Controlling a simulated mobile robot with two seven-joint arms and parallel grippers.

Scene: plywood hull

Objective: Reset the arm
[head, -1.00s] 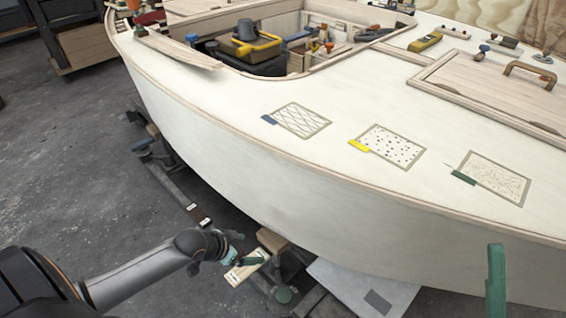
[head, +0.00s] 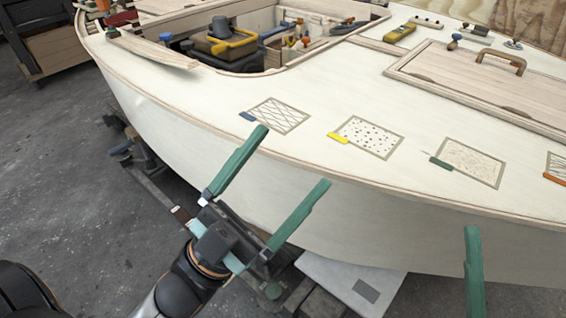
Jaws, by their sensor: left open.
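My left arm comes in from the bottom left, and its gripper (head: 296,155) is raised in front of the pale hull (head: 180,125). Its two long green fingers are spread wide apart with nothing between them. They point up and to the right, overlapping the hull side and the deck edge in the picture. Of my right gripper only one green finger (head: 473,272) shows, upright at the lower right in front of the hull. Its other finger is out of view, so its opening cannot be seen.
Several marked patches lie along the deck, with blue (head: 246,117), yellow (head: 338,137) and green (head: 441,164) tabs. A yellow-handled tool (head: 230,43) sits in the open cockpit. A wooden hatch (head: 470,75) has a handle. The grey floor (head: 55,190) at left is clear.

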